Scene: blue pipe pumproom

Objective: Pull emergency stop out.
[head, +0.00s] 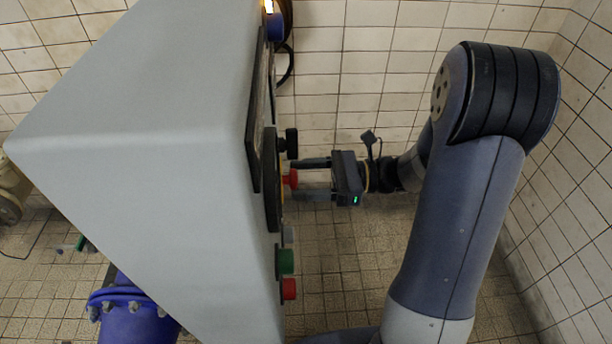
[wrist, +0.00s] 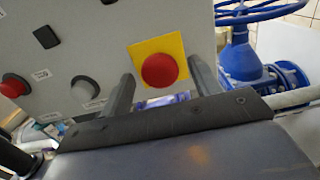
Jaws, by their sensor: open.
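The emergency stop is a red mushroom button (wrist: 160,70) on a yellow square plate (wrist: 175,47) on the face of a grey control box (head: 140,140). In the head view the red button (head: 291,179) shows from the side, at the box's right face. My gripper (head: 300,178) points at that face with its fingers spread, one above and one below the button. In the wrist view my gripper (wrist: 160,92) is open, its fingers to the left and right of the button. I cannot tell whether the fingers touch it.
A black knob (head: 288,143) sits above the stop; a green button (head: 285,262) and another red button (head: 289,289) sit below. The wrist view shows a grey button (wrist: 84,89), a blue handwheel valve (wrist: 240,50) and pipework. Tiled walls enclose the space.

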